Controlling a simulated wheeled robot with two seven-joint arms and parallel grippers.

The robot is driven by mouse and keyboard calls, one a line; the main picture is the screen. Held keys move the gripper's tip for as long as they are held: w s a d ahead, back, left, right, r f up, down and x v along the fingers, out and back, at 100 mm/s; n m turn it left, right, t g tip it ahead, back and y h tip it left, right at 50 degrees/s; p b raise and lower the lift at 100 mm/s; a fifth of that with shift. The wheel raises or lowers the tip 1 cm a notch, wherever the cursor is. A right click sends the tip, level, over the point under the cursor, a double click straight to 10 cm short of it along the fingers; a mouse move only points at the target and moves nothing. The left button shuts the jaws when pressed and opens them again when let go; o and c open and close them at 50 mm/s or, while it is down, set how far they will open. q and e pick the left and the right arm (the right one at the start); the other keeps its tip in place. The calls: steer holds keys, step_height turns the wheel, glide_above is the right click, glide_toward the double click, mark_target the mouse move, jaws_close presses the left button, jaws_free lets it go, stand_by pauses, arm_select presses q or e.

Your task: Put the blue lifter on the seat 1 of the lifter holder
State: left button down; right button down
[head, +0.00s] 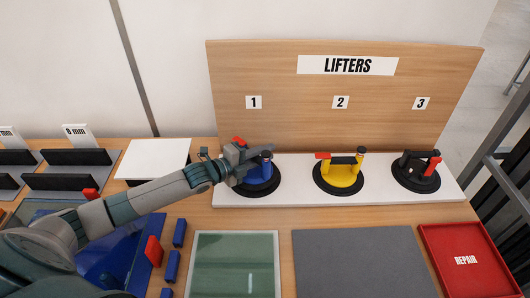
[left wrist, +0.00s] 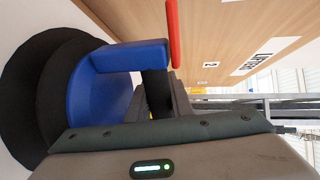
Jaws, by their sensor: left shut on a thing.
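The blue lifter (head: 258,176) has a black suction disc, a blue body and a red lever. In the head view it is at seat 1 of the lifter holder (head: 291,198), below the label 1 (head: 254,102), its disc appearing to rest on the white base. My left gripper (head: 251,155) is shut on its handle from the left and hides part of it. The left wrist view shows the blue lifter (left wrist: 100,85) close up, with the black handle (left wrist: 157,92) between the fingers. My right gripper is in neither view.
A yellow lifter (head: 341,180) stands at seat 2 and a black lifter (head: 418,171) at seat 3. In front lie a green glass pane (head: 236,265), a grey mat (head: 362,263) and a red REPAIR tray (head: 468,261). A wooden LIFTERS backboard (head: 300,120) rises close behind the seats.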

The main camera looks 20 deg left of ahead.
arm_select(q)
steer(key=shift+f+b, duration=0.4)
steer(key=shift+f, duration=0.4)
steer(key=shift+f, duration=0.1)
steer(key=c, duration=1.6)
jaws_free()
steer(key=shift+f, duration=0.1)
steer(key=shift+o, duration=0.2)
steer(key=shift+s+a, duration=0.2)
steer(key=shift+s, duration=0.25)
steer(key=b+v, duration=0.3)
steer(key=v, duration=0.6)
steer(key=shift+s+a, duration=0.15)
steer(key=shift+s, duration=0.1)
steer(key=shift+s+a+r+b, duration=0.3)
steer(key=shift+s+r, duration=0.05)
steer(key=shift+s, duration=0.35)
